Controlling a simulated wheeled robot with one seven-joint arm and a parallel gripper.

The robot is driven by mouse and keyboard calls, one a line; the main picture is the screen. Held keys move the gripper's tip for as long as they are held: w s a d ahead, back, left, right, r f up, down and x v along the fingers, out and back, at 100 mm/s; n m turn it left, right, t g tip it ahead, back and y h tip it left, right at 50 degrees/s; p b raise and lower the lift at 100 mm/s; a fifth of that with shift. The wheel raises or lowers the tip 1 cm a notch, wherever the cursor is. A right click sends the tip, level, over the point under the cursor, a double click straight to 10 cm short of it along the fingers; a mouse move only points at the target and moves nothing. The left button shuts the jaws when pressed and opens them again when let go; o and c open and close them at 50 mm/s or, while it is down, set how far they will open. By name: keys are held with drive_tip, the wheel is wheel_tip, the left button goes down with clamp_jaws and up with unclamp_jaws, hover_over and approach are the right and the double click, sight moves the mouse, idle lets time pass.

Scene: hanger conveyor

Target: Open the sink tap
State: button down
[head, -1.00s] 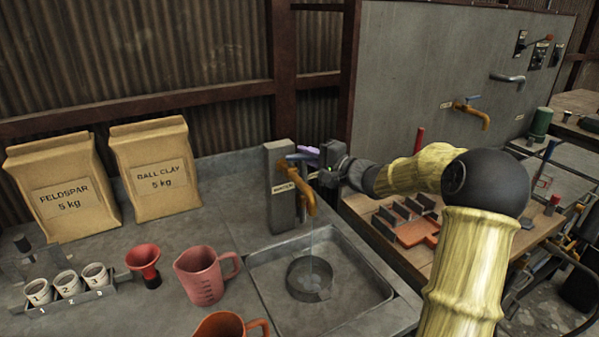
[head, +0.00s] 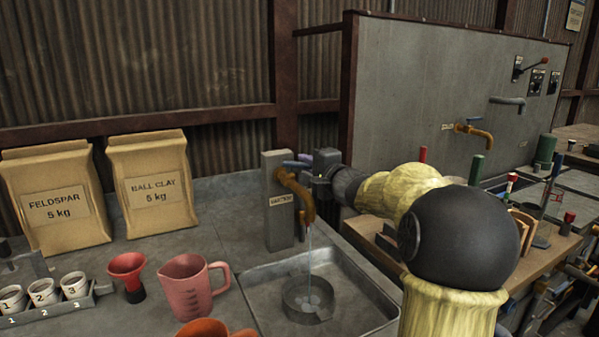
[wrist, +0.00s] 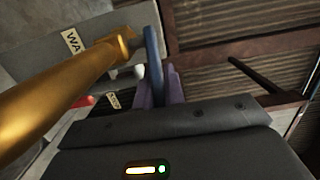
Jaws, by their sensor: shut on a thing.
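The sink tap has a brass spout (head: 304,200) on a grey post (head: 278,228) with a label, standing behind the sink basin (head: 262,305). A thin stream of water (head: 309,250) falls from the spout into a round drain cup (head: 307,298) in the basin. The tap's blue lever (head: 294,164) sits at the top of the spout. My gripper (head: 312,162) is at the lever from the right, its fingers mostly hidden in the head view. In the wrist view the purple fingers (wrist: 172,88) close against the blue lever (wrist: 153,60), beside the brass spout (wrist: 60,92).
A pink jug (head: 190,290) and a red funnel (head: 130,275) stand left of the basin, with an orange jug (head: 205,328) at the front. Two paper bags (head: 155,185) stand at the back left. A cluttered wooden bench (head: 535,262) is on the right.

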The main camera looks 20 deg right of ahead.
drive_tip(key=shift+f, duration=0.15)
drive_tip(key=c, duration=1.5)
unclamp_jaws()
drive_tip(key=shift+s, duration=0.15)
drive_tip(key=s+d, duration=0.1)
drive_tip(key=s, duration=0.4)
drive_tip(key=s+b, duration=0.1)
drive_tip(key=s, duration=0.5)
drive_tip(key=s+d, duration=0.1)
drive_tip(key=s, duration=0.5)
drive_tip(key=shift+d, duration=0.3)
